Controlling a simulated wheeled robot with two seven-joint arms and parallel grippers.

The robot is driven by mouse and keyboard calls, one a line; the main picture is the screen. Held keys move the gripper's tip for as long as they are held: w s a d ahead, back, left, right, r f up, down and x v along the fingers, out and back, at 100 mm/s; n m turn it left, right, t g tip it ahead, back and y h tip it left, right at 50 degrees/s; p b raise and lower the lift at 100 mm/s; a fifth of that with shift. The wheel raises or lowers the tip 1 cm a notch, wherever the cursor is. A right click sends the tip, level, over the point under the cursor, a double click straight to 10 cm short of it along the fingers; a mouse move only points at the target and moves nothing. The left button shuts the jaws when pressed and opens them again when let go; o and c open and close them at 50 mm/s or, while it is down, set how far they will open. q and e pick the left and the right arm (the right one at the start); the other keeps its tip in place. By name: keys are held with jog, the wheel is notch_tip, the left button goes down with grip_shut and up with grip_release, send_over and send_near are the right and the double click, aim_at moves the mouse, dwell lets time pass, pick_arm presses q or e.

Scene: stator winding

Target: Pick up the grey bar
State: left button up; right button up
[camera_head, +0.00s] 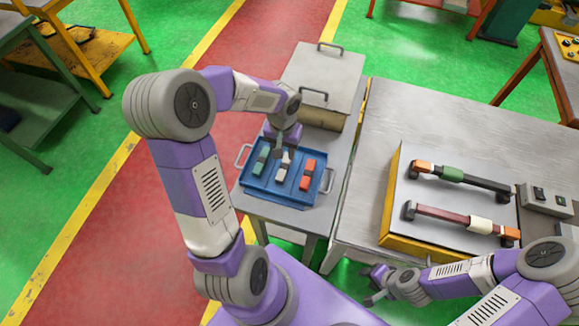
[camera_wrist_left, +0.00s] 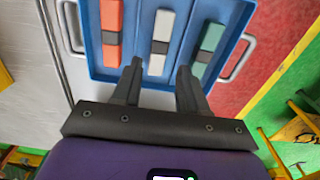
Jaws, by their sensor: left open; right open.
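The grey bar (camera_head: 283,166) lies in the middle slot of a blue tray (camera_head: 256,189), between a green bar (camera_head: 261,163) and an orange-red bar (camera_head: 307,175). In the left wrist view the grey bar (camera_wrist_left: 160,40), pale with a dark band, lies ahead of and between the fingertips. My left gripper (camera_head: 280,150) is over the tray at the bar's far end; in its wrist view the gripper (camera_wrist_left: 158,68) is open and empty. My right gripper (camera_head: 372,285) is open and empty, beside the front of the large table.
The tray has silver side handles and stands on a small grey table (camera_head: 290,217). A lidded box (camera_head: 325,75) stands behind it. On the large table (camera_head: 440,110), a panel (camera_head: 425,190) carries two handle-like bars beside a switch box (camera_head: 545,200).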

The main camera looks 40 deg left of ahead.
aim_at(284, 166)
pick_arm(q)
jog(key=shift+w+f+b, duration=0.2)
jog(key=shift+w+f, duration=0.1)
jog(key=shift+f, duration=0.25)
jog(key=shift+w+f+b, duration=0.2)
jog(key=shift+w+f, duration=0.05)
jog(key=shift+f, duration=0.25)
jog(key=f, duration=0.2)
jog(key=f+b, duration=0.1)
jog(key=f, duration=0.4)
jog(key=shift+s, duration=0.4)
pick_arm(e)
jog(key=f, duration=0.3)
jog(key=shift+w, duration=0.4)
pick_arm(q)
grip_shut()
